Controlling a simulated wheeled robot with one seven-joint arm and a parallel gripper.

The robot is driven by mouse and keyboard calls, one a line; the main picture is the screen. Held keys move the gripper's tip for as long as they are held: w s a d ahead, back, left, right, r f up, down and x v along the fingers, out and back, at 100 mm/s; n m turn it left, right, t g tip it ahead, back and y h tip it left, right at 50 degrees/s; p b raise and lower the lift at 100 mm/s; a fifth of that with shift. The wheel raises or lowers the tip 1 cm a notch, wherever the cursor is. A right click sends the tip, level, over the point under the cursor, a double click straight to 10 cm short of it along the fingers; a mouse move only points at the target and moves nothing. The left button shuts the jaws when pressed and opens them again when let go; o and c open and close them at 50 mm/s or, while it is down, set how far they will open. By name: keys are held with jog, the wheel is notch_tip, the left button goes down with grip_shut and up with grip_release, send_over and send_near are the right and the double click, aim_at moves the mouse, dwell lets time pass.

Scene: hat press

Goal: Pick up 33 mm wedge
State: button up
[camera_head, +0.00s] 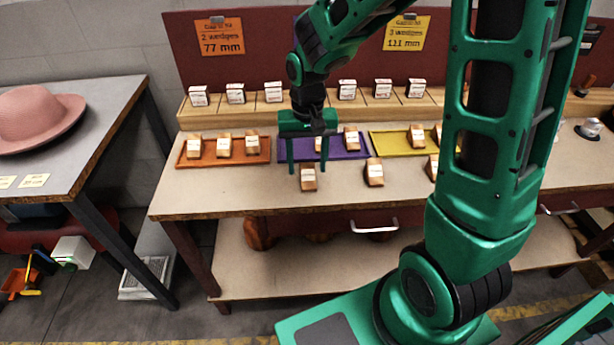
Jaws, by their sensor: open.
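My gripper (306,170) points down at the front of the bench with its fingers spread apart. A small wooden wedge (308,180) with a white label shows between and slightly below the fingertips; I cannot tell whether they reach around it. Another wedge (375,173) stands on the bare bench to its right, and one more (432,168) is partly behind my arm. Three wedges (224,146) sit on the orange tray (252,160). The purple tray (342,155) holds a wedge (351,138) and another partly hidden behind my gripper. The labels are too small to read, so the 33 mm wedge cannot be told apart.
A yellow tray (388,141) with a wedge (416,135) is partly behind my arm. A back shelf (217,108) holds several white-labelled blocks. A pink hat (38,115) lies on the left table. The bench's front left is clear.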

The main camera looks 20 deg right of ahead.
aim_at(308, 171)
jog(key=shift+f, duration=1.55)
jog(key=c, duration=1.1)
jog(key=shift+r, duration=0.1)
